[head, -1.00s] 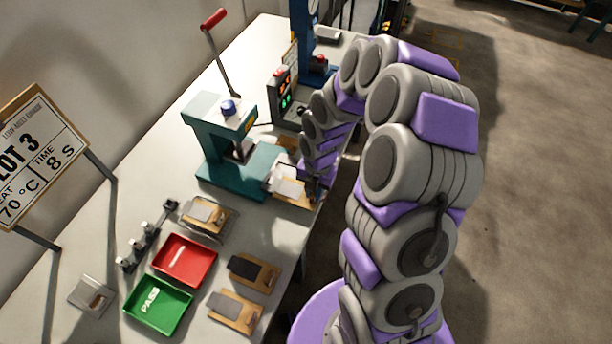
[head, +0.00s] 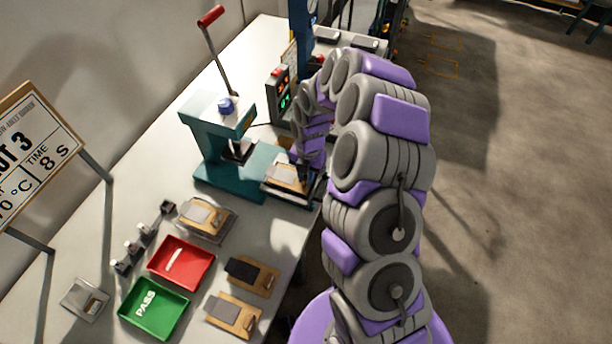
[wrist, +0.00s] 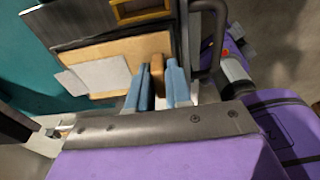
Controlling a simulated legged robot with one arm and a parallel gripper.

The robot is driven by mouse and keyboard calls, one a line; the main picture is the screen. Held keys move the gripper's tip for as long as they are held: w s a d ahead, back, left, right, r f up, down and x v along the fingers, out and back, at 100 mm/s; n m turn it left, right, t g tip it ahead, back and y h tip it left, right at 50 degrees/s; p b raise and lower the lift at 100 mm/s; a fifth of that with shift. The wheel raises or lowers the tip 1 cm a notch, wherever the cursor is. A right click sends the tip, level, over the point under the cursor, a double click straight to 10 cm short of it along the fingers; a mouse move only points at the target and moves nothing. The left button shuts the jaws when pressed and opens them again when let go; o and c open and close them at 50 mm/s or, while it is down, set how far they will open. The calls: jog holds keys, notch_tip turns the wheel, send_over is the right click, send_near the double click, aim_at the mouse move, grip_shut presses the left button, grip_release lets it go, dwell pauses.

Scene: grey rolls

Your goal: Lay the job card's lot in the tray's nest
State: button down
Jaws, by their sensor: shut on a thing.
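The job card (head: 38,150) stands at the left, cropped; "OT 3", "0 °C" and "TIME 8 S" are readable. In the wrist view my gripper (wrist: 158,78) is shut on the upright wooden tab of a tan board (wrist: 125,50). A pale grey sheet (wrist: 95,77) lies on this board. The head view shows the board (head: 272,185) over a dark tray (head: 296,203) at the front of the teal press, with my fingers largely hidden by my arm. I cannot tell whether the board is fully seated in the nest. Other boards with sheets lie nearer (head: 252,276), (head: 233,314).
The teal press (head: 210,150) with its red-knobbed lever stands behind the board. Another board (head: 207,217) lies left of it. A red tray (head: 181,263), a green PASS tray (head: 153,308) and a control box (head: 279,92) are on the white bench. The bench's right edge is close to my arm.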

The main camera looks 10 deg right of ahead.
jog(key=shift+r, duration=0.1)
jog(key=shift+f, duration=0.3)
jog(key=c, duration=1.1)
grip_release()
jog(key=shift+o, duration=0.2)
